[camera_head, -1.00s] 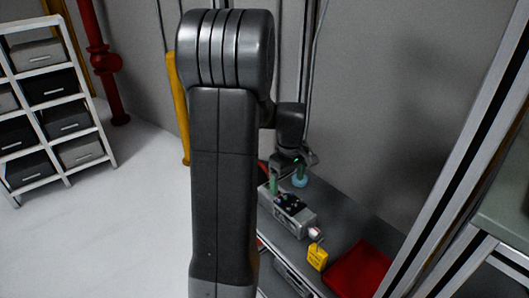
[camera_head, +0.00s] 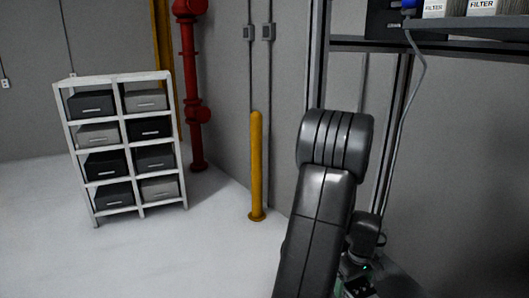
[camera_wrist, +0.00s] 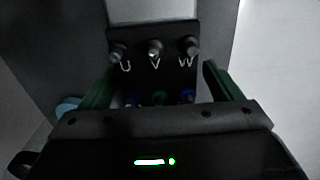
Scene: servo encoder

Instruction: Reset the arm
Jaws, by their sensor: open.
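My gripper (camera_wrist: 160,72) is open in the wrist view, with its two green fingers spread apart and nothing between them that I can see held. Beyond and between the fingers is a black terminal block (camera_wrist: 180,32) with posts marked U, V and W. Several blue and green-tipped parts show below the letters, partly hidden by my gripper body. I cannot tell whether the fingers touch the block. In the head view my arm rises at the lower right, and the gripper end is mostly cut off by the bottom edge.
A white shelf rack (camera_head: 119,77) with dark and grey bins stands at left. A yellow post (camera_head: 256,165) and a red pipe (camera_head: 189,85) stand by the wall. A shelf (camera_head: 470,43) with filter boxes is at upper right. A teal round thing (camera_wrist: 68,107) lies left of my gripper. Open floor spreads at left.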

